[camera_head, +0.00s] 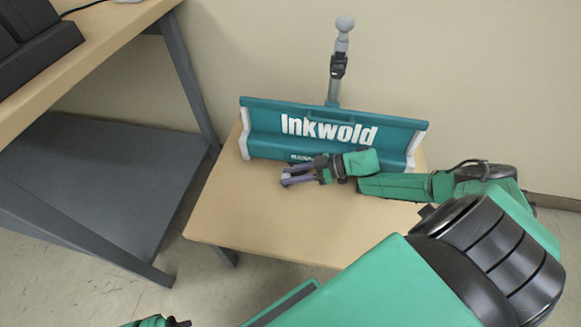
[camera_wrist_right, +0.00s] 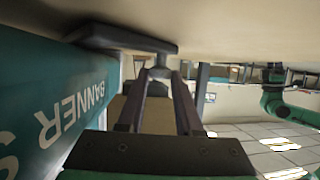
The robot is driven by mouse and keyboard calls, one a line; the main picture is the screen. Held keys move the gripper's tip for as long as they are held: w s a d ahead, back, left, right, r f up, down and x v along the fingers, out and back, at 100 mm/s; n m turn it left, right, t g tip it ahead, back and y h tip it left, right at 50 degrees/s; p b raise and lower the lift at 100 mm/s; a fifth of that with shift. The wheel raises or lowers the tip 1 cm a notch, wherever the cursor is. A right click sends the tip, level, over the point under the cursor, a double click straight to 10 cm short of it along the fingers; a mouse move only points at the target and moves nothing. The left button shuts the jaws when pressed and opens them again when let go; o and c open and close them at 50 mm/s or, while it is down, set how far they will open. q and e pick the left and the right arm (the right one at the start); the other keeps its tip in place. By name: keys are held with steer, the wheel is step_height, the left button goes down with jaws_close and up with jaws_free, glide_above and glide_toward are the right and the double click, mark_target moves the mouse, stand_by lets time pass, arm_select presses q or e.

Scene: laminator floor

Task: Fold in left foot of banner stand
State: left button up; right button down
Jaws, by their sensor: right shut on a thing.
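The teal banner stand (camera_head: 258,118) with white lettering sits on a small wooden table, with white end caps and a grey pole rising behind it. My right gripper (camera_head: 284,178) is low in front of its left half. In the right wrist view, the dark grey foot (camera_wrist_right: 118,38) sticks out from the banner case (camera_wrist_right: 75,95) by the tabletop. The right fingers (camera_wrist_right: 160,76) are closed on the foot's outer end. In the head view the foot is hard to make out by the gripper. Only a bit of my left gripper (camera_head: 178,322) shows at the bottom edge.
The small table (camera_head: 240,218) has clear room in front and left of the stand. A larger workbench (camera_head: 95,50) with a grey lower shelf (camera_head: 100,180) stands at the left. The wall is close behind the stand.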

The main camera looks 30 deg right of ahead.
steer(key=c, duration=0.6)
jaws_free()
